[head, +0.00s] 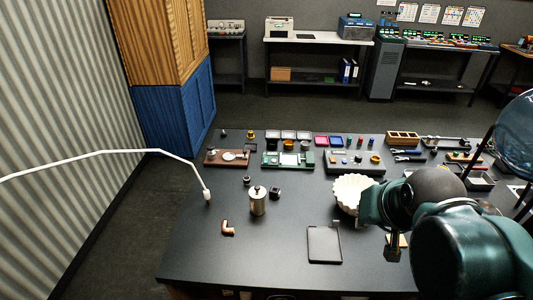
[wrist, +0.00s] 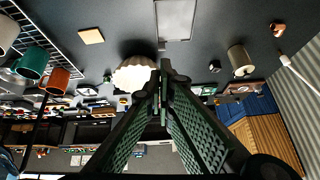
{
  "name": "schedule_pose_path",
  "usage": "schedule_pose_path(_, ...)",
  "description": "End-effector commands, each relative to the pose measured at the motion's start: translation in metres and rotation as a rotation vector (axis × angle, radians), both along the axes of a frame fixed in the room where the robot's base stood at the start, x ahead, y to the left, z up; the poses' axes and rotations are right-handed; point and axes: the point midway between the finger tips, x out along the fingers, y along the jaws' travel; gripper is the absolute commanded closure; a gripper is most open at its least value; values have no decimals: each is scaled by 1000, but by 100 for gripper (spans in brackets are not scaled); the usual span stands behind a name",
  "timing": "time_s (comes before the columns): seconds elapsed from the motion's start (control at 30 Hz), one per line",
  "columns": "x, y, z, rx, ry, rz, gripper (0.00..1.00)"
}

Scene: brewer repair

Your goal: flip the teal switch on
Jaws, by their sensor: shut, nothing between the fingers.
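I cannot pick out a teal switch for certain in either view. A grey panel (head: 352,163) with small knobs and coloured parts stands at the back middle of the table; its controls are too small to tell apart. My gripper (head: 392,256) points down over the right part of the table, in front of the white fluted bowl (head: 350,192). Its fingers are together and empty. In the wrist view my gripper (wrist: 163,66) reaches up from the bottom, its tips beside the fluted bowl (wrist: 133,76), and hides part of the scene behind it.
A metal canister (head: 258,203), a copper elbow (head: 228,228) and a black pad (head: 324,246) are spread over the dark table (head: 190,262). A green board (head: 288,160) stands left of the panel. A white hose (head: 130,152) reaches in from the left. The front left is clear.

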Motion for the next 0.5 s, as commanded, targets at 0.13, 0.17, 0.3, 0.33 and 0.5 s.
schedule_pose_path(0.13,19,5,14,32,17,-41,100)
schedule_pose_path(0.17,22,6,17,40,20,-50,100)
schedule_pose_path(0.3,39,11,27,69,39,-92,100)
schedule_pose_path(0.33,43,13,30,75,42,-100,100)
schedule_pose_path(0.5,64,19,41,111,62,-151,100)
